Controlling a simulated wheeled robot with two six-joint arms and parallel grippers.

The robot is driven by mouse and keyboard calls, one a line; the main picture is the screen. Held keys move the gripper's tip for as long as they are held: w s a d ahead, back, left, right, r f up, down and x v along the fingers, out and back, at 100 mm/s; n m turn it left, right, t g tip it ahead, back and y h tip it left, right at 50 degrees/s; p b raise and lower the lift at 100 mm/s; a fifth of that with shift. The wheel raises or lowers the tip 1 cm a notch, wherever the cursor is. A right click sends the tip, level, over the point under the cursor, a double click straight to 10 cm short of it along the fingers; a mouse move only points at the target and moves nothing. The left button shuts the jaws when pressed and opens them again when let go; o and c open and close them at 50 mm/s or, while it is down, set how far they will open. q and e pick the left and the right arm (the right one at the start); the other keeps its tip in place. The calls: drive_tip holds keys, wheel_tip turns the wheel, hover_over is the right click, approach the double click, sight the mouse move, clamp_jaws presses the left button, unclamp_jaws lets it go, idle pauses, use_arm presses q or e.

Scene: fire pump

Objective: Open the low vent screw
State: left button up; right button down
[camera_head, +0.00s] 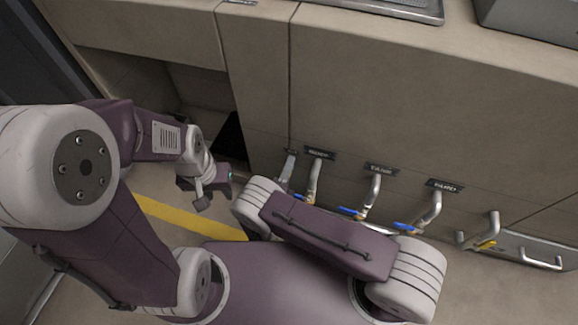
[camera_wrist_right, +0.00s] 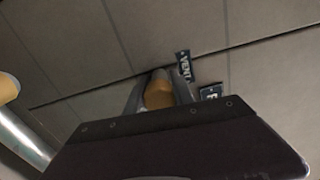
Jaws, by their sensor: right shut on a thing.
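The low vent screw (camera_wrist_right: 158,92) is a round brass-coloured piece beneath a dark label reading VENT (camera_wrist_right: 184,65) in the right wrist view. My right gripper (camera_wrist_right: 157,100) is shut on it, one grey finger at each side. The gripper body hides the lower part of that view. In the head view my right forearm covers most of this spot, and I cannot make out the screw there. My left gripper (camera_head: 207,187) hangs in front of the dark recess at the left, away from the screw; its jaw opening is unclear.
Several silver pipes with blue levers stick out of the beige panel (camera_head: 380,95), including one under a dark label (camera_head: 381,169). A metal tray with a handle (camera_head: 540,258) is at the far right. A yellow stripe (camera_head: 185,218) marks the floor.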

drive_tip(key=n, duration=1.1)
drive_tip(key=shift+n, duration=0.4)
idle(0.4)
drive_tip(key=c, duration=1.1)
unclamp_jaws()
